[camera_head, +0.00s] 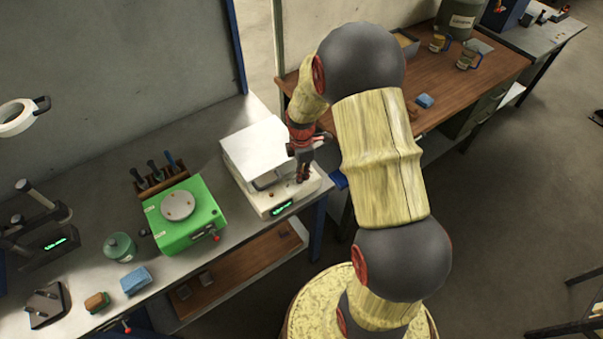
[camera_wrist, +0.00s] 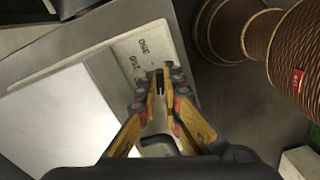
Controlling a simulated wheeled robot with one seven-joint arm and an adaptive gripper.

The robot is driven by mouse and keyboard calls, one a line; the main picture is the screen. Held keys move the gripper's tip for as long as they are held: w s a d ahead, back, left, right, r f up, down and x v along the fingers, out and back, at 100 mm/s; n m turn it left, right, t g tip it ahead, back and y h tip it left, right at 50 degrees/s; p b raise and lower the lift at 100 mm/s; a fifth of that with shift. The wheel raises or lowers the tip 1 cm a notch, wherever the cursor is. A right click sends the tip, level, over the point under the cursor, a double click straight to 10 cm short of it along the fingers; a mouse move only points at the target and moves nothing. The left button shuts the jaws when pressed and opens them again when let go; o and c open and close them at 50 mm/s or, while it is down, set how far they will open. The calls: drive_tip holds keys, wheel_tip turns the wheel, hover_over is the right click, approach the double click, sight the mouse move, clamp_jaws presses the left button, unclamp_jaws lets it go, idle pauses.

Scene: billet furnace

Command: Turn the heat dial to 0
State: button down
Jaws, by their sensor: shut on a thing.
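The white furnace (camera_head: 240,178) stands on the grey bench, with a lit green display (camera_head: 280,209) on its front edge. My gripper (camera_head: 303,174) reaches down to the right end of its top panel. In the wrist view, my gripper (camera_wrist: 161,84) is shut around a small dark piece, the heat dial (camera_wrist: 159,80), most of which the fingers hide. Printed numbers (camera_wrist: 141,46) show on the pale panel beside the fingertips. I cannot read the dial's setting.
A green scale-like device (camera_head: 185,215) with a round plate stands left of the furnace. A tool rack (camera_head: 158,178) is behind it. A blue sponge (camera_head: 135,281) and a green jar (camera_head: 119,246) lie further left. A wooden table (camera_head: 455,85) stands at the back right.

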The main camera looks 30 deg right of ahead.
drive_tip(key=shift+n, duration=0.6)
drive_tip(key=c, duration=2)
unclamp_jaws()
drive_tip(key=shift+o, duration=0.2)
drive_tip(key=shift+r, duration=0.1)
wheel_tip(320, 180, up, 12)
